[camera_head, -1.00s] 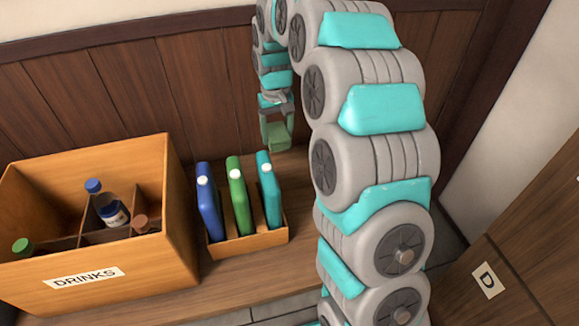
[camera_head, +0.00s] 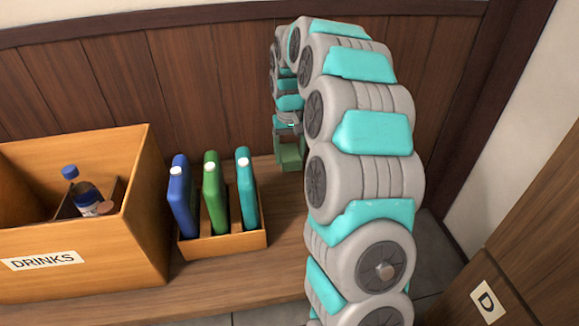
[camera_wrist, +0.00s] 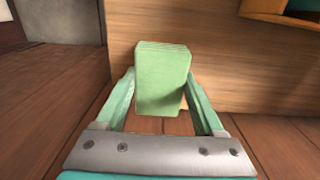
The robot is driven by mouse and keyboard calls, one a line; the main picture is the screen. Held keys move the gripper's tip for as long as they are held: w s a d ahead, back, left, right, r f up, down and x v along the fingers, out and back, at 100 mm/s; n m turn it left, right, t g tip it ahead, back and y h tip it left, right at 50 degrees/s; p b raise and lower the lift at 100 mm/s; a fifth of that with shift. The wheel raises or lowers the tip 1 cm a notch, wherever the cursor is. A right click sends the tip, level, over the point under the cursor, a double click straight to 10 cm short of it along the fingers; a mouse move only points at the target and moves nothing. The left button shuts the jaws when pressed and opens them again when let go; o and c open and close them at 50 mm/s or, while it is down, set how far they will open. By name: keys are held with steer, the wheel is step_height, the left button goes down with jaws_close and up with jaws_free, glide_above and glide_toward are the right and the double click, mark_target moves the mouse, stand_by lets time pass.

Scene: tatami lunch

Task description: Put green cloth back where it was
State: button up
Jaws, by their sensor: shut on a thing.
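The green cloth (camera_wrist: 162,80) is a pale green folded block in the wrist view. My gripper (camera_wrist: 160,100) is shut on it, with a finger on each side. In the head view my gripper (camera_head: 290,150) hangs at the far end of my arm, behind the bench top and to the right of the upright bottles. The cloth there is small and hard to tell from the green fingers. In the wrist view a light wooden face stands behind the cloth, and dark wooden boards lie below.
A wooden crate labelled DRINKS (camera_head: 135,245) stands at the left with a bottle (camera_head: 85,193) inside. A small wooden rack (camera_head: 228,243) holds a blue (camera_head: 180,200), a green (camera_head: 215,198) and a teal container (camera_head: 246,192). The bench top (camera_head: 283,215) right of the rack looks clear.

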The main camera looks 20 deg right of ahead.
mark_target(290, 174)
steer(key=shift+f, duration=2.15)
steer(key=o, duration=1.3)
steer(key=shift+f, duration=0.1)
step_height(290, 174, up, 11)
steer(key=shift+r, duration=0.6)
steer(key=shift+s, duration=0.1)
